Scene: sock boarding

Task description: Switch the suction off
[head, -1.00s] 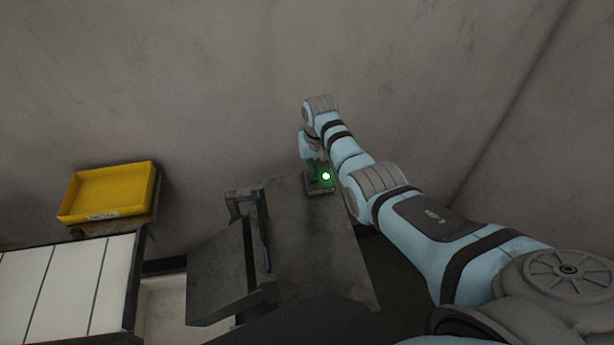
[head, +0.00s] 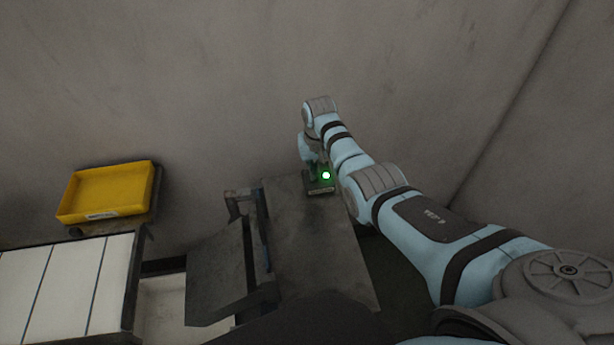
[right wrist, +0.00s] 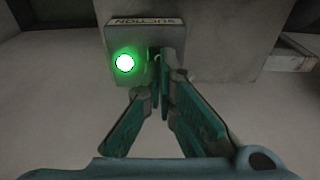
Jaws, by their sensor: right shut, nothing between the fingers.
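The suction box (head: 320,189) is a small grey box at the far end of the dark metal table. It also shows in the right wrist view (right wrist: 122,42), with a "SUCTION" label (right wrist: 146,22) that reads upside down there. Its round lamp (right wrist: 125,63) glows green, and the glow also shows in the head view (head: 326,175). My right gripper (right wrist: 160,66) is shut and empty, with its teal fingertips at the box, right of the lamp. The fingers cover part of the box face; I cannot make out the switch or whether they touch it. My left gripper is out of view.
The dark table (head: 315,240) is bare in the middle. A tilted grey metal plate (head: 220,270) stands at its left. A yellow tray (head: 108,190) and a white slatted surface (head: 60,285) are farther left. A bare wall (head: 220,90) rises behind the box.

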